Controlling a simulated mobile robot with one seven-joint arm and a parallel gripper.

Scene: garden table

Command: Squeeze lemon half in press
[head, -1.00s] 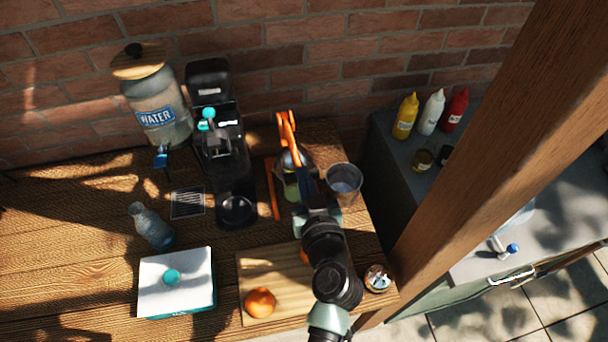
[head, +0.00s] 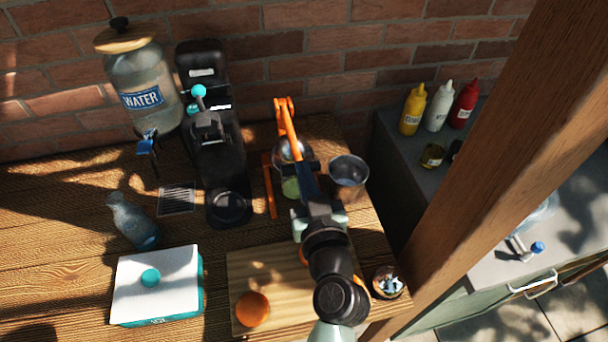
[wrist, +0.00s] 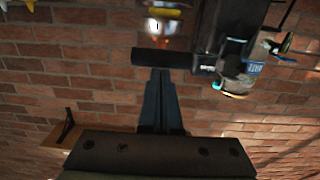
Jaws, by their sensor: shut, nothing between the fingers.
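The citrus press stands at the back of the wooden table, with its orange lever (head: 287,118) raised. Its metal bowl (head: 290,150) is partly behind my gripper, and a greenish glass (head: 290,187) stands below. My gripper (head: 303,170) is at the front right of the press, fingers shut and apparently empty. In the wrist view, the shut fingers (wrist: 160,95) point toward the brick wall. Whether they touch the press, I cannot tell. No lemon half is clearly visible. An orange fruit (head: 253,308) lies on the cutting board (head: 240,270); another orange-coloured thing is mostly hidden by my arm.
A metal cup (head: 348,175) stands close right of the press. A black coffee machine (head: 213,130), water jar (head: 145,85), glass bottle (head: 133,222) and white-topped box (head: 155,290) are left. A small jar (head: 388,281) stands near the right edge.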

